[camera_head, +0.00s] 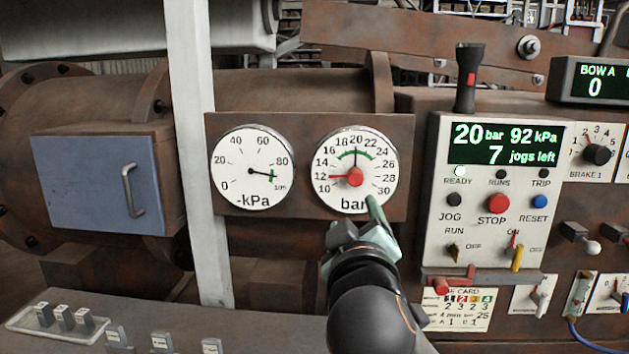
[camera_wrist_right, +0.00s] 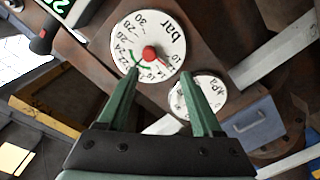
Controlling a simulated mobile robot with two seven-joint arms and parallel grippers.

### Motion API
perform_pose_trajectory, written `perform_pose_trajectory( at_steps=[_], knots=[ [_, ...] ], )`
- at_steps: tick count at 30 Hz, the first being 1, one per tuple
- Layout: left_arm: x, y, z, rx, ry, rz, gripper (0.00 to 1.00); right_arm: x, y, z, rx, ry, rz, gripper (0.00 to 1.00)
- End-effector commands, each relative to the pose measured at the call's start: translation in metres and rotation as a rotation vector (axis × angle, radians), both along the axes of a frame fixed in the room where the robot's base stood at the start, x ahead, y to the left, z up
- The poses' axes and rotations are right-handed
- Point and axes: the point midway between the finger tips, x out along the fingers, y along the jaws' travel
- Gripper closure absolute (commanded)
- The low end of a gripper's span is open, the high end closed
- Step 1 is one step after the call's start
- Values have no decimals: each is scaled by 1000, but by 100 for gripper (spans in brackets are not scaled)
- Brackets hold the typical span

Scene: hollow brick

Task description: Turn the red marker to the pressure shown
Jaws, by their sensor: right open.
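The round white bar gauge (camera_head: 333,192) is on a brown panel. Its red marker (camera_head: 338,177) points left, near 12, from a red centre knob (camera_head: 355,177). Its black needle points up near 20, and a green arc spans the top. The display (camera_head: 505,144) reads 20 bar, 92 kPa and 7 jogs left. My right gripper (camera_head: 354,214) is open and empty just below the gauge. In the right wrist view its fingers (camera_wrist_right: 158,75) are spread, with the knob (camera_wrist_right: 150,53) beyond and between the tips, seemingly untouched. My left gripper is out of view.
A kPa gauge (camera_head: 253,185) sits left of the bar gauge. A white post (camera_head: 197,150) stands further left. The control box (camera_head: 440,190) with buttons and switches is at right. A partly hidden card (camera_head: 458,312) hangs below it, its small print hard to read.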

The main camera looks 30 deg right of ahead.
Motion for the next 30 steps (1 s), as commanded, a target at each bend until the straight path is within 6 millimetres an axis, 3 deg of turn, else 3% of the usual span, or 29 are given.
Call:
perform_pose_trajectory(
  at_steps=[3,11,14,24,30],
  knots=[
    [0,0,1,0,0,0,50,-12,-5,18,6,-34,-33,33],
    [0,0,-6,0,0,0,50,-4,-14,19,3,-41,-46,33],
    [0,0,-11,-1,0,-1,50,6,-22,19,5,-41,-50,33],
    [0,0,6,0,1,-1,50,67,-58,21,8,-34,-48,33],
    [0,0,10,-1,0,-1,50,87,-69,21,10,-37,-44,33]
  ],
)
